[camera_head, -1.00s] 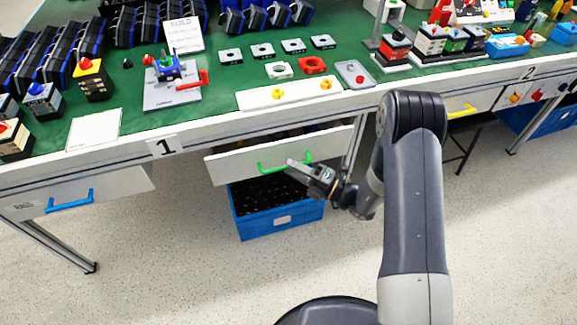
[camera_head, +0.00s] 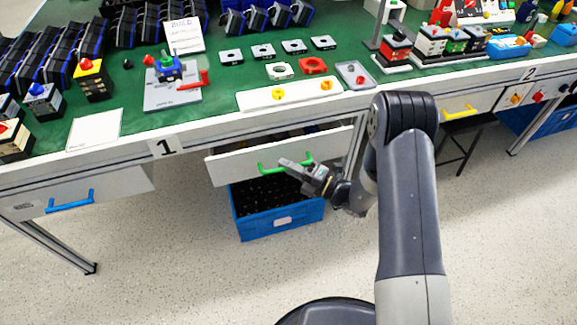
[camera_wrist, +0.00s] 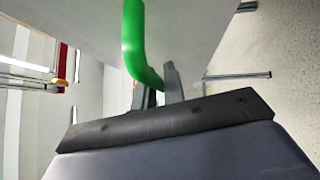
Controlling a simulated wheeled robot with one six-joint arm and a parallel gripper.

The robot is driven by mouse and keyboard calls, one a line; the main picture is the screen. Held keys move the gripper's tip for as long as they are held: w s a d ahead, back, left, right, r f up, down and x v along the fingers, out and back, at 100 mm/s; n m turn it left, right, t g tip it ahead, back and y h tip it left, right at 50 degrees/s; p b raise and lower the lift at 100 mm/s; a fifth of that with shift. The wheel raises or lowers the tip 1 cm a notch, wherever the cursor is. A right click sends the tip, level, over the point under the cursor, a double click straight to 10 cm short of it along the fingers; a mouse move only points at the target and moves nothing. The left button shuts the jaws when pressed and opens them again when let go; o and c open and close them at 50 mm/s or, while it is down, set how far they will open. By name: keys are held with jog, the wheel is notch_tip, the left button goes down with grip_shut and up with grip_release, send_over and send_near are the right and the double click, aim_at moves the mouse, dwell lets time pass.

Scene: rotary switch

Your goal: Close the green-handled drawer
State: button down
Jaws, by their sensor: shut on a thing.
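The drawer (camera_head: 225,166) with the green handle (camera_head: 268,168) stands pulled out under the workbench, below the number 1 label. Its white front shows in the head view, and things inside it show dimly behind the front. In the wrist view the green handle (camera_wrist: 138,45) comes down from the pale drawer front (camera_wrist: 185,35) to my gripper's fingers (camera_wrist: 157,85). The fingers are shut on the handle, and its lower end is partly hidden by them.
A blue crate (camera_head: 280,218) stands on the floor below the drawer. A blue-handled drawer (camera_head: 110,190) is at the left and a yellow-handled one (camera_head: 462,107) at the right. The green bench top (camera_head: 215,85) holds many parts. The floor in front is clear.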

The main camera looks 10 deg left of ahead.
aim_at(287, 157)
dwell(0.3)
jog(key=w+a, duration=0.2)
jog(key=w, duration=0.1)
jog(key=shift+w, duration=0.25)
jog(key=shift+r, duration=0.1)
jog(key=c, duration=1.5)
grip_release()
jog(key=shift+c, duration=0.2)
jog(key=shift+o, duration=0.3)
